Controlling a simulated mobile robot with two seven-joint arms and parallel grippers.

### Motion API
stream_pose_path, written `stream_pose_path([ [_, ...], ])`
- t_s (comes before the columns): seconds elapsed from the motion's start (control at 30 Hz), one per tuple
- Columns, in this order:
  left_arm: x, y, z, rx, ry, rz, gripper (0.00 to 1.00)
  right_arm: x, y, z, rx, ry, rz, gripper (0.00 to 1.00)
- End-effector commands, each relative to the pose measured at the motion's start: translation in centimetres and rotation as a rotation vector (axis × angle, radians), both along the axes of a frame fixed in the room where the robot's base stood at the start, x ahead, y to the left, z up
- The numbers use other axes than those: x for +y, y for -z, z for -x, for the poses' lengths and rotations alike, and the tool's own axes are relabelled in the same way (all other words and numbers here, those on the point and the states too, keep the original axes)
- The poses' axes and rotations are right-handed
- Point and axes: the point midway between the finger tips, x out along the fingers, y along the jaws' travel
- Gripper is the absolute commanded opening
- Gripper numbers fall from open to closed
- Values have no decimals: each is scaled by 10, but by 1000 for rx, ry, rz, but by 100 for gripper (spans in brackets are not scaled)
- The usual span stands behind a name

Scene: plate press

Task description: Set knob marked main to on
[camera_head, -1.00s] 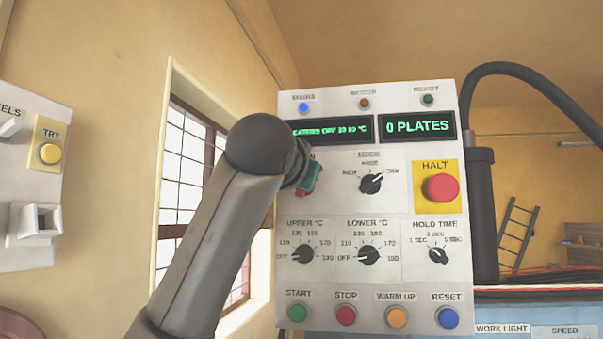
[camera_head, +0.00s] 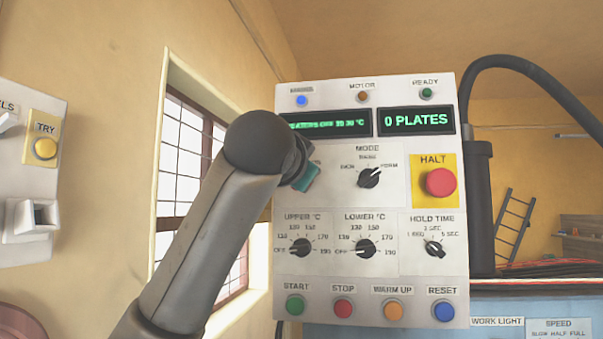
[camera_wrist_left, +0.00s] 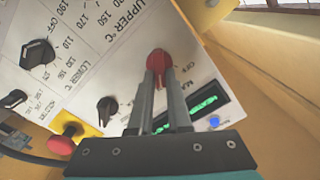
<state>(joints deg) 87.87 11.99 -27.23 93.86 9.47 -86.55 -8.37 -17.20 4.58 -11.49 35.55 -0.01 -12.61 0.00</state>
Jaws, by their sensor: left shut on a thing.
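The red knob (camera_wrist_left: 160,64) shows in the left wrist view, on the white control panel (camera_head: 330,190). My left gripper (camera_wrist_left: 161,76) is shut on it, with a finger on each side. Small print beside the knob is partly hidden, and I cannot read which mark the knob points to. In the head view my left arm and the gripper's teal part (camera_head: 308,177) cover the knob. The blue lamp (camera_head: 301,100) at the panel's top left is lit. My right gripper is in neither view.
Right of my gripper are the MODE knob (camera_head: 369,178) and the red HALT button (camera_head: 440,182). Below are the UPPER knob (camera_head: 300,248), LOWER knob (camera_head: 365,249) and a row of buttons. Another panel with a yellow TRY button (camera_head: 45,149) stands at the left.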

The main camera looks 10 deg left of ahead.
Motion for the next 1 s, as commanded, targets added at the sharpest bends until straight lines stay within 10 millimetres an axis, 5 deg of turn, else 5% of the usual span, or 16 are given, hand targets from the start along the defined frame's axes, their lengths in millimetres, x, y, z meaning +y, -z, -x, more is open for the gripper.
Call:
stream_pose_path([
  [0.27,0,1,0,1,0,-1,46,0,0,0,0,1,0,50],
  [0.63,-1,0,6,-3,2,0,46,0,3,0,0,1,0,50],
  [1.0,-1,1,79,-7,2,-1,46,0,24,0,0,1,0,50],
])
